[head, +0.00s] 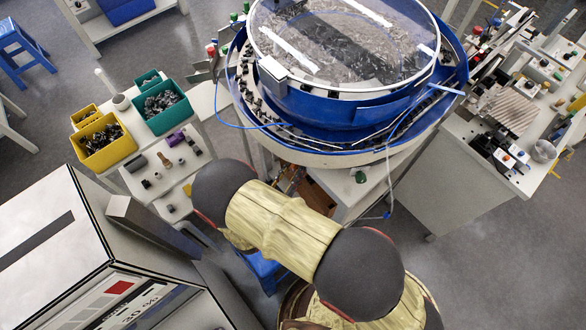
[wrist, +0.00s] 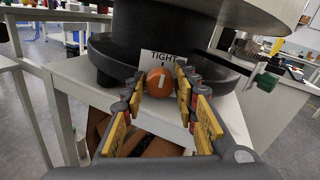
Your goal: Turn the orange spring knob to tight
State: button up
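The orange spring knob (wrist: 161,82) is in the middle of the wrist view, round, with a pale line on its face that stands roughly upright. A white plate marked TIGHT (wrist: 163,58) stands behind and above it, with a dark mark under the word. My gripper (wrist: 161,78) is open, with one yellow-padded finger on the left of the knob and one on the right. The fingertips are very close to its sides; I cannot tell whether they touch. In the head view my arm hides the knob and gripper.
The blue bowl feeder (head: 350,108) with a clear lid stands above a white table; its dark base (wrist: 120,60) is just behind the knob. A green button (wrist: 266,82) sits to the right. Green and yellow bins (head: 103,146) are on a side table at left.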

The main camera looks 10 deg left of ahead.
jog(key=o, duration=0.3)
jog(key=shift+r, duration=0.1)
jog(key=v, duration=1.2)
jog(key=shift+a, duration=0.1)
dwell(0.4)
